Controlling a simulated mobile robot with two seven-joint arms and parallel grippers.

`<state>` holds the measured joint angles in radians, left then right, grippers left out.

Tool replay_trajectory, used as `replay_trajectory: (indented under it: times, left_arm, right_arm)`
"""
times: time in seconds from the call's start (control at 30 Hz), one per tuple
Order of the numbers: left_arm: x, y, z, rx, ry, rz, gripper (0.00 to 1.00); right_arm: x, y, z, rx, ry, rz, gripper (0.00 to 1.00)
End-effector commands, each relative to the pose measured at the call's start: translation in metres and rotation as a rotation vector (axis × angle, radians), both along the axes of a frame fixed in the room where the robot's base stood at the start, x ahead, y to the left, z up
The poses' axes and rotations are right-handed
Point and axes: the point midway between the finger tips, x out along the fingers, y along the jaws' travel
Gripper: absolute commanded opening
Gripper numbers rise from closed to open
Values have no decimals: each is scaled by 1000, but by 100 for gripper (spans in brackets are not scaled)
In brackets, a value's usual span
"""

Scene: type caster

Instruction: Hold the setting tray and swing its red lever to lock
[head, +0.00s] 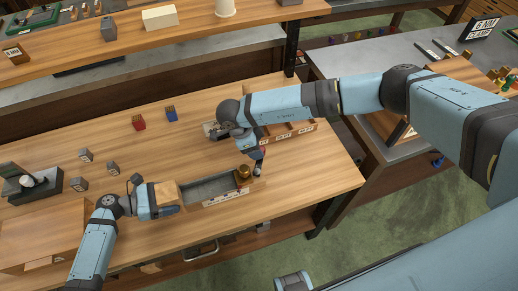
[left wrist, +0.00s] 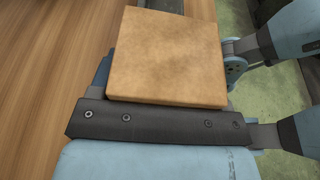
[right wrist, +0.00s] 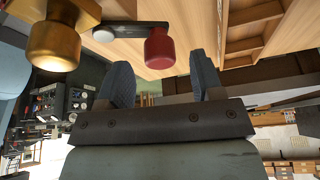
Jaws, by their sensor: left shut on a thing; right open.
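The setting tray (head: 208,188) is a long grey tray near the table's front edge, with a wooden block (head: 166,193) at its left end and a brass knob (head: 243,172) at its right end. My left gripper (head: 162,205) is shut on the wooden block, which fills the left wrist view (left wrist: 168,55); its fingertips are mostly hidden. In the right wrist view the lever's round red knob (right wrist: 160,48) lies in line with the gap between the open fingers of my right gripper (right wrist: 163,80). Contact cannot be told. The brass knob (right wrist: 53,45) is to its left.
A compartmented wooden tray (head: 290,135) stands beyond the right gripper. A red block (head: 138,123), a blue block (head: 171,114) and several grey cubes (head: 86,155) are on the table. A dark device (head: 30,185) stands far left. The table's middle is mostly clear.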

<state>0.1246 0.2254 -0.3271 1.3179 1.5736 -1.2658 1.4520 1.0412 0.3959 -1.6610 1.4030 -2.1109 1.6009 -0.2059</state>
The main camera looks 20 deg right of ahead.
Motion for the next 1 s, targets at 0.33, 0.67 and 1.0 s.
replay_trajectory:
  times: [0.33, 0.67, 1.0]
  left_arm:
    - [1, 1, 0, 1, -1, 2, 46]
    - [1, 1, 0, 1, -1, 2, 46]
    - [1, 1, 0, 1, -1, 3, 46]
  right_arm:
    - [7, 26, 65, 1, -3, 2, 61]
    - [8, 32, 80, 1, -1, 1, 61]
    - [8, 32, 80, 1, -1, 1, 61]
